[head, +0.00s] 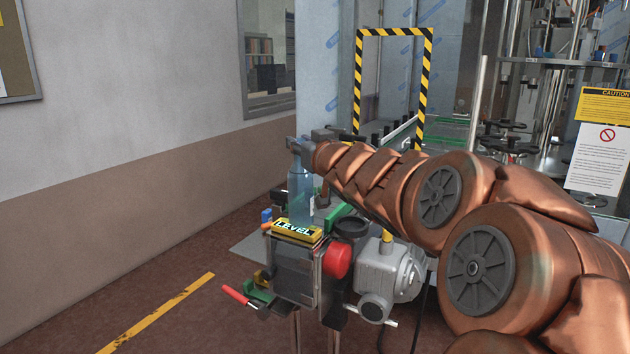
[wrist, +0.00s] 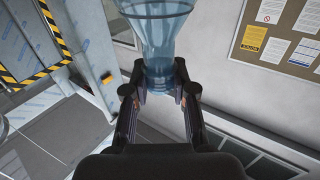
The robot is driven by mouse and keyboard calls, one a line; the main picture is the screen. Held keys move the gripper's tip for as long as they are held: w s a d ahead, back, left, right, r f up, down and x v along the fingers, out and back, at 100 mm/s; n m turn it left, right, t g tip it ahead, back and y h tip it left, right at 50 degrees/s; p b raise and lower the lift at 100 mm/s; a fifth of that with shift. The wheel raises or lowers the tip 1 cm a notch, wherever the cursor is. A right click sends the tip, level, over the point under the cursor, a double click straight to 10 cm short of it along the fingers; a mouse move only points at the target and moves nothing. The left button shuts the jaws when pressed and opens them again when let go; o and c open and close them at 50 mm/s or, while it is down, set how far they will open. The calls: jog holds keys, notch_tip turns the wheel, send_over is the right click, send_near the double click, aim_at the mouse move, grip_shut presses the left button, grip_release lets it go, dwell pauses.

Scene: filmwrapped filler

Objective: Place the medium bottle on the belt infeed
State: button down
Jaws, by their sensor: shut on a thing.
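A clear blue bottle (head: 300,183) is upright in the head view, near the end of the conveyor. My gripper (head: 301,145) is at the bottle's top. In the wrist view, my gripper (wrist: 160,88) has a finger on each side of the bottle (wrist: 158,38) and is shut on its narrower part. The belt infeed is largely hidden behind my arm and the bottle; green side parts (head: 338,212) of the conveyor show beside it. I cannot tell whether the bottle's base touches the belt.
A yellow "LEVEL" block (head: 297,231) sits on the conveyor's end, just in front of the bottle. A red knob (head: 337,260) and a grey motor (head: 389,270) stand below. A striped frame (head: 428,85) surrounds the machine opening behind. Open floor lies at left.

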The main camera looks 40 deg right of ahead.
jog(key=w+d+f+p, duration=0.1)
jog(key=w+d+f, duration=0.1)
jog(key=w+d, duration=0.2)
jog(key=w+d+f+p, duration=0.1)
jog(key=w+d+f, duration=0.2)
jog(key=d, duration=0.6)
jog(key=shift+w, duration=0.35)
jog(key=c, duration=1)
grip_release()
jog(key=shift+f, duration=0.1)
jog(key=shift+o, duration=0.2)
jog(key=v, duration=1.2)
jog(key=shift+b, duration=0.35)
